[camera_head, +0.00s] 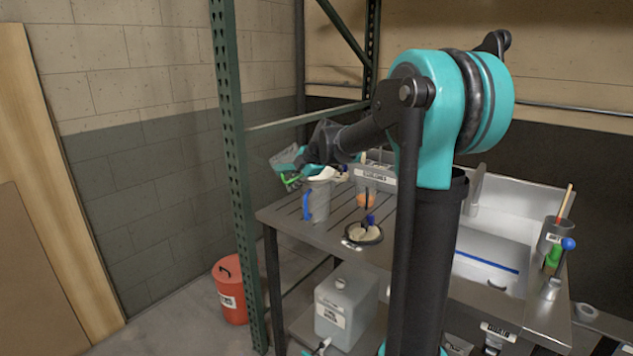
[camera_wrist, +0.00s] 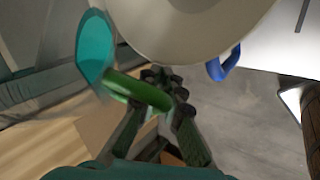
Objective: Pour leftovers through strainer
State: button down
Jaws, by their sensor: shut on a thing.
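A grey pitcher (camera_head: 318,205) with a blue handle stands upright on the slatted metal counter in the head view. My gripper (camera_head: 300,180) is beside its rim, shut on a green handle (camera_wrist: 138,91) that shows in the wrist view. A teal oval (camera_wrist: 95,45) lies just beyond this handle. A large pale round body (camera_wrist: 190,35) and a blue handle (camera_wrist: 225,64) fill the top of the wrist view. A dark ring with cream material and a blue grip, seemingly a strainer (camera_head: 364,234), lies on the counter. The held thing is mostly hidden in the head view.
A labelled bin (camera_head: 376,174) stands behind the pitcher. The sink (camera_head: 490,262) is right of my arm, with a cup of tools (camera_head: 553,235) beyond. A red bucket (camera_head: 231,290) is on the floor. A green rack post (camera_head: 238,170) rises left of the counter.

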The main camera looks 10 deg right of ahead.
jog(key=shift+a+r+y+p, duration=0.3)
jog(key=shift+r+y+p, duration=0.15)
jog(key=shift+y+p, duration=0.3)
dwell(0.7)
jog(key=shift+d+r+m+y+p, duration=0.3)
jog(key=shift+d+r+y+p, duration=0.2)
jog(key=shift+y+p, duration=0.4)
dwell(1.5)
jog(key=shift+a+r+t+y, duration=0.1)
jog(key=shift+r+t+y, duration=0.35)
jog(key=shift+y, duration=0.1)
dwell(1.0)
jog(key=f+h, duration=0.2)
jog(key=h, duration=0.1)
jog(key=shift+a+f+n+g, duration=0.1)
jog(key=shift+a+n+g, duration=0.15)
jog(key=shift+a+n, duration=0.15)
jog(key=shift+f+h, duration=0.1)
jog(key=shift+h, duration=0.2)
